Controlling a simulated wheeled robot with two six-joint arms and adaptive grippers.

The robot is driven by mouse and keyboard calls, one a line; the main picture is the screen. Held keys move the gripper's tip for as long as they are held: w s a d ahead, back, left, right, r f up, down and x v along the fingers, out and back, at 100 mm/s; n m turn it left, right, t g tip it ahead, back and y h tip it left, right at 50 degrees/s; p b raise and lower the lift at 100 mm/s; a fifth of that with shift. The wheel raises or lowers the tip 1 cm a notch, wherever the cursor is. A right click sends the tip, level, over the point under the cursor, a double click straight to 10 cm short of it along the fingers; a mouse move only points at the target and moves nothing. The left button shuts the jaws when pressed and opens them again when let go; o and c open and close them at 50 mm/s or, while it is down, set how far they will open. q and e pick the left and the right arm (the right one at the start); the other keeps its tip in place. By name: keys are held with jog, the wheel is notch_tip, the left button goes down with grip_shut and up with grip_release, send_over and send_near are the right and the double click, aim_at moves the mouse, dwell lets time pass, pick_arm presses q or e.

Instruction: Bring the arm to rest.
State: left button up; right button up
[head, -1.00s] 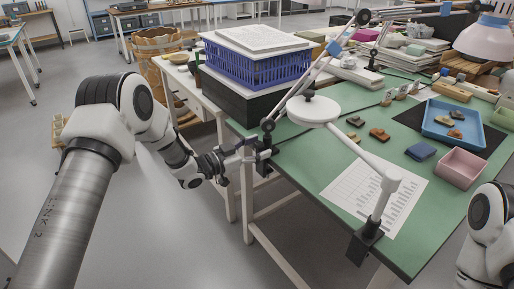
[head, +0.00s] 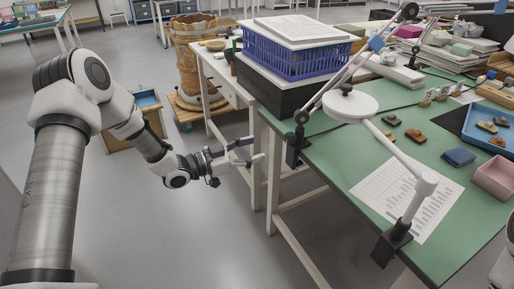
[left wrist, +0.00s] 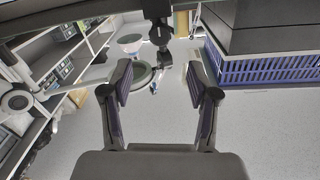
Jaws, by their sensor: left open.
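My left gripper (head: 250,151) is open and empty. In the head view it hangs over the floor, left of the green table (head: 330,145) and apart from it. In the left wrist view its two fingers (left wrist: 160,85) stand wide apart with nothing between them. My right gripper does not show; only a bit of my right arm is at the lower right edge of the head view.
A magnifier lamp (head: 350,105) is clamped at the green table's left edge. A blue crate (head: 285,58) and a wooden barrel (head: 190,60) stand behind. Brown sherds (head: 416,136), a blue tray (head: 470,130) and a pink bin (head: 494,180) lie right. Floor around my left arm is clear.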

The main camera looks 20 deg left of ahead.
pick_arm(q)
jog(key=s+d+f+n+g+y, duration=0.1)
jog(key=s+d+f+g+y, duration=0.15)
jog(key=s+d+f, duration=0.55)
jog(key=s+d+f+n+g+y, duration=0.1)
jog(key=s+d+f+n+g, duration=0.15)
jog(key=f, duration=0.95)
jog(key=s+f+n+g+y, duration=0.2)
jog(key=s+f+g+y, duration=0.15)
jog(key=s+f, duration=0.6)
jog(key=s+a+n+g+y, duration=0.2)
jog(key=s+a+g, duration=0.15)
jog(key=s, duration=0.55)
jog(key=s+a+n+g+y, duration=0.2)
jog(key=s+a+n+y, duration=0.15)
jog(key=s, duration=0.45)
notch_tip(320, 180, up, 17)
jog(key=p, duration=1.7)
jog(key=shift+w+m+h, duration=0.4)
jog(key=shift+h, duration=0.05)
